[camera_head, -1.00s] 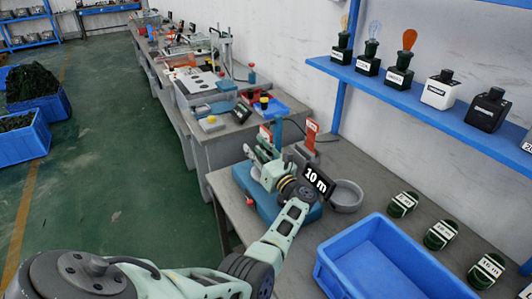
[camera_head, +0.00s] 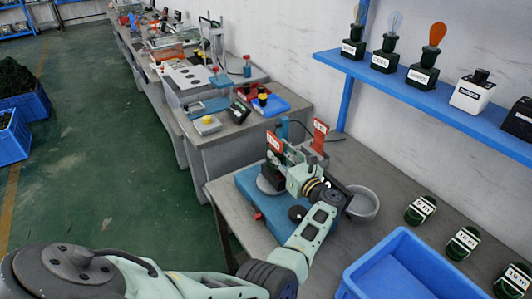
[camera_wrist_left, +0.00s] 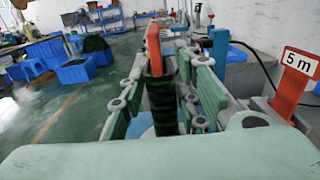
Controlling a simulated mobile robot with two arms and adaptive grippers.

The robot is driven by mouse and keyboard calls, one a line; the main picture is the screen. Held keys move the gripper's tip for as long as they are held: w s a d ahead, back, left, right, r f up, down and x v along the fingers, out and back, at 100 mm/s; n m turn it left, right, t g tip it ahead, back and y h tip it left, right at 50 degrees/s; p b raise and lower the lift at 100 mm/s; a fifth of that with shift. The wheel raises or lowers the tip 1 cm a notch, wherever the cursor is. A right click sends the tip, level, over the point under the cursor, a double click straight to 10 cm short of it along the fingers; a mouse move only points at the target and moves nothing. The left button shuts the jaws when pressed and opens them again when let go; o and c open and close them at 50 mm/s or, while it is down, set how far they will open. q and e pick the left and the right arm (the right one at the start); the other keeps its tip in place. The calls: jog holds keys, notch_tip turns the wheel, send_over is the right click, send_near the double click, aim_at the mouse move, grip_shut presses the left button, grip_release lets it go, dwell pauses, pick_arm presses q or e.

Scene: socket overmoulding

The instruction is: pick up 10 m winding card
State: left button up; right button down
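A red-orange card (camera_head: 275,142) with an unreadable white label stands in a dark holder on the blue base at the bench's left. In the left wrist view, an orange-topped card with a dark green body (camera_wrist_left: 154,50) stands upright between my finger pads. My left gripper (camera_head: 284,171) is open around it, with gaps visible beside it; contact lower down is hidden. A second red card (camera_head: 320,131) stands farther right; in the left wrist view it reads "5 m" (camera_wrist_left: 298,62). My right gripper is not in view.
A grey bowl (camera_head: 363,206) sits just right of my left wrist. A blue bin (camera_head: 400,262) and several dark green labelled spools (camera_head: 420,210) occupy the bench's right. A blue shelf (camera_head: 430,100) holds bulbs and sockets above. The blue base plate (camera_head: 250,205) lies under the gripper.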

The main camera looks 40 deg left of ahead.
aim_at(268, 142)
pick_arm(q)
jog(key=x, duration=0.2)
jog(key=shift+w+a+r, duration=0.1)
jog(key=shift+w+a, duration=0.05)
jog(key=shift+a, duration=0.15)
jog(key=shift+w+a+r, duration=0.1)
jog(key=shift+w+a, duration=0.05)
jog(key=shift+a, duration=0.1)
jog(key=x, duration=0.4)
jog(key=shift+a+b, duration=0.25)
jog(key=shift+b, duration=0.1)
jog(key=shift+w+a, duration=0.15)
jog(key=shift+a, duration=0.1)
jog(key=shift+d, duration=0.1)
jog(key=shift+c, duration=1.4)
grip_shut()
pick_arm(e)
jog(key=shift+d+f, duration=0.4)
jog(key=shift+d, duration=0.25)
